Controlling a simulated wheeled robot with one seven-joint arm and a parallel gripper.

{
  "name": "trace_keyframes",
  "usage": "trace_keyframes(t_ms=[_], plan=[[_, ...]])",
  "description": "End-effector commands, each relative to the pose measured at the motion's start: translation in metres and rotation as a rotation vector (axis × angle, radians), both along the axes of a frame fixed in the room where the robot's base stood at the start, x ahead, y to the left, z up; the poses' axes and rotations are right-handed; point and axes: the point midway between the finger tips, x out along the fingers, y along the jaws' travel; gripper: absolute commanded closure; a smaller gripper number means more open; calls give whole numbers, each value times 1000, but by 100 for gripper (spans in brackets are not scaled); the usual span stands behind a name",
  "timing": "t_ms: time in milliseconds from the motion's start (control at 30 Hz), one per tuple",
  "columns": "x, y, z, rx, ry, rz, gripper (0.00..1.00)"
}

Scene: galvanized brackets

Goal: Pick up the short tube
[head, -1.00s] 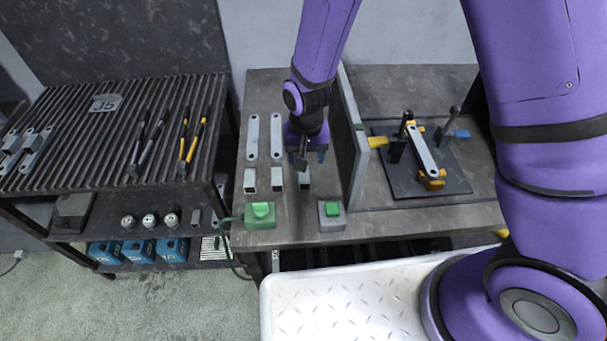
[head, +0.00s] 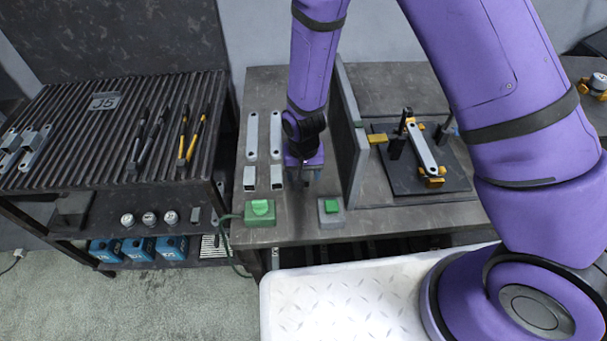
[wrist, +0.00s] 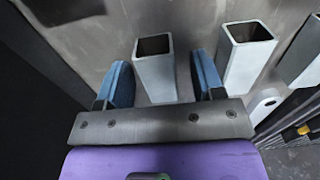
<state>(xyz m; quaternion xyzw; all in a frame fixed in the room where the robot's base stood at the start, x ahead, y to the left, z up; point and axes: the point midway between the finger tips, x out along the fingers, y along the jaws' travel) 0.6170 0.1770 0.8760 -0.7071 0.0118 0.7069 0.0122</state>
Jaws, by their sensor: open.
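Short grey square tubes stand in a row on the bench. In the head view, one short tube (head: 250,179) and another (head: 277,177) stand left of my gripper (head: 304,179). My gripper points down at the row's right end and hides what is under it. In the wrist view, my gripper (wrist: 162,85) is open, with its blue fingers on either side of one short tube (wrist: 156,75). Gaps seem to show on both sides; contact is hard to tell. A second short tube (wrist: 247,60) stands right of the right finger, and a third is cut off at the right edge.
An upright panel (head: 351,140) stands close right of my gripper. A green button box (head: 260,213) and a grey button box (head: 331,214) sit at the bench's front edge. Flat bars (head: 252,137) lie behind the tubes. A fixture plate (head: 452,177) is beyond the panel.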

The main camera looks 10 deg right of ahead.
Motion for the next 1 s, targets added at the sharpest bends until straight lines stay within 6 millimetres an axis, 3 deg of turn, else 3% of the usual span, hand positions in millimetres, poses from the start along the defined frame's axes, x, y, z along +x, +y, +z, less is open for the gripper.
trace_keyframes(t_ms=[67, 300, 733, 1000], plan=[[0, 0, 0, 0, 0, 0, 38], [0, 0, 0, 0, 0, 0, 91], [0, 0, 6, 0, 0, 0, 93], [1, 0, 39, 2, -4, 0, 93]])
